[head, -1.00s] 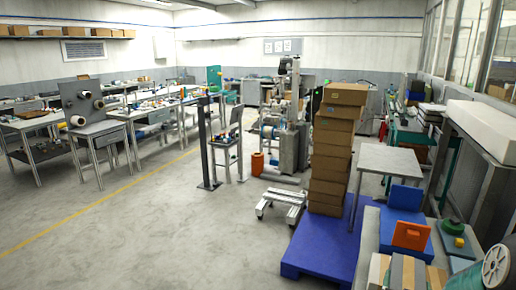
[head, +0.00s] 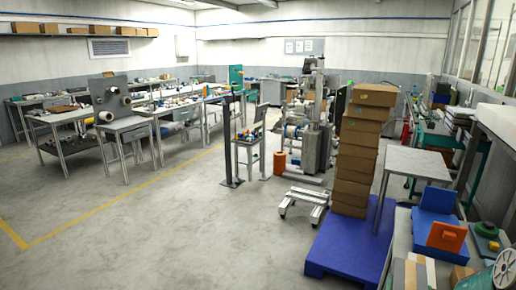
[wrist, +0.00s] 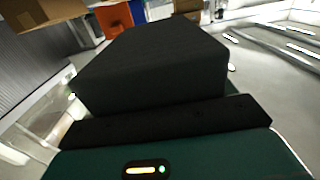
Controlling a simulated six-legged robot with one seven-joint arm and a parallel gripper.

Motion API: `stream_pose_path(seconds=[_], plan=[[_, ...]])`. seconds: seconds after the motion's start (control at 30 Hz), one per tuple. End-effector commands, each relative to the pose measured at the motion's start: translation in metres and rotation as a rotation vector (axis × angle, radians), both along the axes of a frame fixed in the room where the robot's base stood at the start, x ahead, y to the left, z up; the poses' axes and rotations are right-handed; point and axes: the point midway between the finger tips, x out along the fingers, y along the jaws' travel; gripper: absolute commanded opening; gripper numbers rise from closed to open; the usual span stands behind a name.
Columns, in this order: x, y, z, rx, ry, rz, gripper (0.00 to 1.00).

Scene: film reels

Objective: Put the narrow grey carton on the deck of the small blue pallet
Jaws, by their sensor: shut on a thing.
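In the wrist view, my gripper (wrist: 168,122) shows as a black bar on a dark green housing. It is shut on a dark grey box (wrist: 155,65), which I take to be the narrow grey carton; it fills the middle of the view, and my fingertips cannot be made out. In the head view, a blue pallet (head: 345,247) lies on the floor at lower right. A tall stack of brown cartons (head: 357,162) stands on its far part, and its near deck is bare. My gripper does not show in the head view.
A bench (head: 402,222) at right holds blue parts, an orange block (head: 446,237) and a reel (head: 505,270). A low white wheeled frame (head: 303,203) stands left of the pallet, behind it. The floor at left and centre is clear.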

Motion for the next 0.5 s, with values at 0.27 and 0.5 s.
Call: stream_pose_path(seconds=[0.27, 0.5], plan=[[0.046, 0.064, -0.046, 0.002, 0.004, 0.155, 0.48], [0.08, 0.157, -0.105, 0.004, 0.006, 0.334, 0.48]])
